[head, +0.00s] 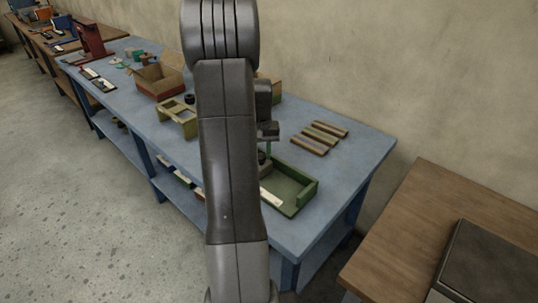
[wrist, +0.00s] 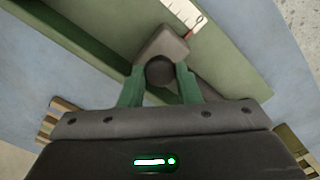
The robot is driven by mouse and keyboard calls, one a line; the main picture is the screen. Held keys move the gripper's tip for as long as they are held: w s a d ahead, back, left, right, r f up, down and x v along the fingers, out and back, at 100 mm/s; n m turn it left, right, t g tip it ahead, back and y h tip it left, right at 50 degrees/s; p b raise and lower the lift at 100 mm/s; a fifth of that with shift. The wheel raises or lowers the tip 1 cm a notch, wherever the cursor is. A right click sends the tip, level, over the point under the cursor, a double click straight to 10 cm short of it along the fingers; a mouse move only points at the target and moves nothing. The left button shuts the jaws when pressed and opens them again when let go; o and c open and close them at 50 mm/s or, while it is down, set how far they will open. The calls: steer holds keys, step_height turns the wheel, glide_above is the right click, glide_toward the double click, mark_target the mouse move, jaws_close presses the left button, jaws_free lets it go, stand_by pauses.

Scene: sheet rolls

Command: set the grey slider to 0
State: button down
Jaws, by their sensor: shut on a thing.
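The grey slider (wrist: 165,44) is a small block with a round dark knob on top, on the rail of a green tray (head: 305,198). My gripper (wrist: 160,70) has its two green fingers shut on the knob from both sides. A white scale strip with fine marks (wrist: 182,10) lies beside the slider at the top of the wrist view. A thin red-orange mark (wrist: 196,27) shows near the strip's end. The numbers are too small to read. In the head view my arm hides part of the tray, and the slider is hard to make out.
The tray stands near the right end of the blue table (head: 350,165). Several wooden strips (head: 320,138) lie behind it. An olive frame (head: 176,121) and an open cardboard box (head: 160,80) stand to the left. A brown table (head: 410,235) is at the right.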

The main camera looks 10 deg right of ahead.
steer(key=shift+w+r, duration=0.1)
steer(key=shift+w, duration=0.1)
steer(key=c, duration=1.4)
jaws_free()
steer(key=shift+c, duration=0.2)
steer(key=o, duration=0.4)
steer(key=shift+w+a, duration=0.1)
steer(key=shift+a, duration=0.1)
step_height(320, 180, up, 14)
steer(key=shift+f, duration=0.15)
steer(key=shift+f, duration=0.1)
